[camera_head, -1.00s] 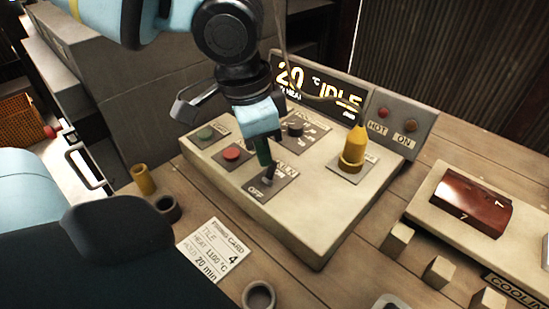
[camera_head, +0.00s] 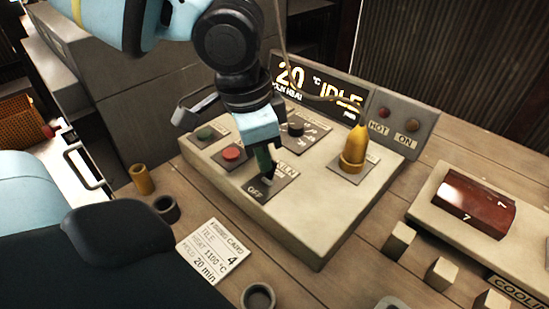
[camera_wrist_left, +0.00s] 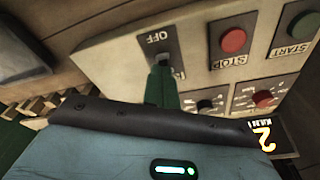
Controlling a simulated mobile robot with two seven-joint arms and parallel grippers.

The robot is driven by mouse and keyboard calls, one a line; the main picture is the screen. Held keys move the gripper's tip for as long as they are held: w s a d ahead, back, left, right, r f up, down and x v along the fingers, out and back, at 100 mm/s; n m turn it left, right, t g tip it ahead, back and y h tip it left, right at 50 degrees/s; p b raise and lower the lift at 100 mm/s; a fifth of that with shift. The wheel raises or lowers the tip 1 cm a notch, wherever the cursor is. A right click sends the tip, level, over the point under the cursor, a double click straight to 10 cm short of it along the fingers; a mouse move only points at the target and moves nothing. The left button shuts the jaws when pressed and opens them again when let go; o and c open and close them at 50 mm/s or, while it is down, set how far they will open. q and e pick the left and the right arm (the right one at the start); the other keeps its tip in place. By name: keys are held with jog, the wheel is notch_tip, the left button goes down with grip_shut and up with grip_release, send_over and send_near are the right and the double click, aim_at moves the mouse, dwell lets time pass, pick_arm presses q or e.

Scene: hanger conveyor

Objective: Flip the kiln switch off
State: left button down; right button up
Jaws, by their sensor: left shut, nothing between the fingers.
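The kiln switch (camera_head: 268,181) is a small lever on a dark plate at the front of the cream control panel (camera_head: 310,215). The plate's OFF label is on its near side. My left gripper (camera_head: 265,165) is shut and empty, its green fingertips down right at the lever. In the left wrist view the fingertips (camera_wrist_left: 161,85) cover most of the switch; a pale lever tip (camera_wrist_left: 163,59) shows beside them, close to the OFF label. I cannot tell whether they touch. The display (camera_head: 315,95) reads 20 °C and IDLE. My right gripper is not in view.
A red stop button (camera_head: 231,153), a green start button (camera_head: 205,134) and a black knob (camera_head: 295,129) are close to the gripper. A firing card (camera_head: 213,250) lies on the wooden table in front.

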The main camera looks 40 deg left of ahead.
pick_arm(q)
jog(key=shift+f+b, duration=0.4)
jog(key=shift+f, duration=0.45)
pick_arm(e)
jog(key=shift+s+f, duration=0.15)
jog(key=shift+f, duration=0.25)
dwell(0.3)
